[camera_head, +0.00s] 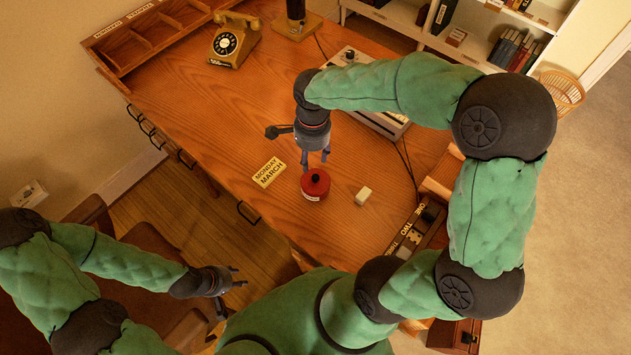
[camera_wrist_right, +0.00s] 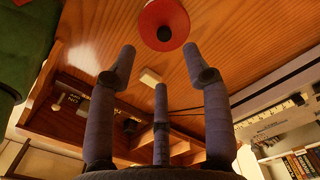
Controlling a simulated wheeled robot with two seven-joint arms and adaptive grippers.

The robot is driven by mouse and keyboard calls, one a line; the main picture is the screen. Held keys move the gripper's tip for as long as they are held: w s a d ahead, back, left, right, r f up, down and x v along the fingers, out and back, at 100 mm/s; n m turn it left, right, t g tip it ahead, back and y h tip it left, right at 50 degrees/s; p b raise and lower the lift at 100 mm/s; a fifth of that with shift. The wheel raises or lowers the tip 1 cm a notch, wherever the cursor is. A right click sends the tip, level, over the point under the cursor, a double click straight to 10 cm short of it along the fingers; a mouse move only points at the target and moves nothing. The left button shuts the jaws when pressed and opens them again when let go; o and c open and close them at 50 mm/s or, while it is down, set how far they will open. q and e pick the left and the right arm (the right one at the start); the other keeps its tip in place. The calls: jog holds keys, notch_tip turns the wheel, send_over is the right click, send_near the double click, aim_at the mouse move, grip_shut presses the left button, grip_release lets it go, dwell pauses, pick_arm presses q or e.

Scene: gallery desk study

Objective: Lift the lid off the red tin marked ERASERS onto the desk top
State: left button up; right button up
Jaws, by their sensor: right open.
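The red tin (camera_head: 315,185) stands on the wooden desk top near its front edge. A black knob sits on its lid, and a white label shows on its side. My right gripper (camera_head: 316,160) points down just above and behind the tin, apart from it. In the right wrist view the tin's red lid (camera_wrist_right: 150,28) with its dark knob lies beyond the fingertips, and the gripper (camera_wrist_right: 165,70) is open with nothing between its fingers. My left gripper (camera_head: 236,278) is off the desk at lower left, with its fingers apart and nothing in them.
A yellow MONDAY MARCH block (camera_head: 269,172) lies left of the tin, and a small pale block (camera_head: 363,196) lies right of it. A telephone (camera_head: 234,40) stands at the back left. The desk's left middle is clear.

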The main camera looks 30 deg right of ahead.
jog(key=b, duration=0.2)
send_over(316, 176)
jog(key=f, duration=0.5)
jog(key=shift+s+a+f, duration=0.2)
jog(key=shift+a+f, duration=0.1)
jog(key=shift+f, duration=0.05)
jog(key=shift+w+d+f+b, duration=0.15)
jog(key=shift+f+b, duration=0.3)
jog(key=shift+f, duration=0.85)
jog(key=shift+d+f+b, duration=0.1)
jog(key=shift+f+b, duration=0.35)
jog(key=shift+f, duration=0.85)
jog(key=shift+c, duration=0.3)
grip_shut()
